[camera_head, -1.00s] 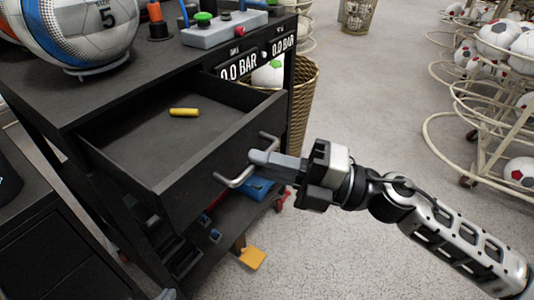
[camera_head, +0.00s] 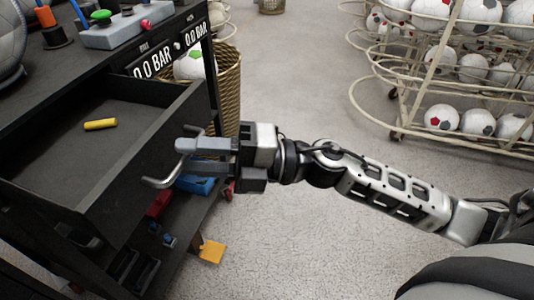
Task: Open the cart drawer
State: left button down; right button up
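The dark cart drawer (camera_head: 112,195) stands pulled out from the black cart (camera_head: 98,70), its inside open to view. A yellow cylinder (camera_head: 101,124) lies on the drawer floor. The drawer's grey bar handle (camera_head: 158,183) is on its front face. The fingers hide part of the bar. My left gripper is out of view.
On the cart top are a control box with buttons (camera_head: 125,30) and part of a ball. A wicker basket (camera_head: 228,90) stands beside the cart. Racks of soccer balls (camera_head: 455,85) stand at the back right. The floor (camera_head: 300,240) between is clear.

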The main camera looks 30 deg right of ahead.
pick_arm(q)
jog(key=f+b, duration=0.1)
jog(key=b, duration=0.1)
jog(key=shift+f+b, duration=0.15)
jog(key=shift+b, duration=0.25)
pick_arm(e)
jog(key=v, duration=1.6)
jog(key=shift+w+r, duration=0.1)
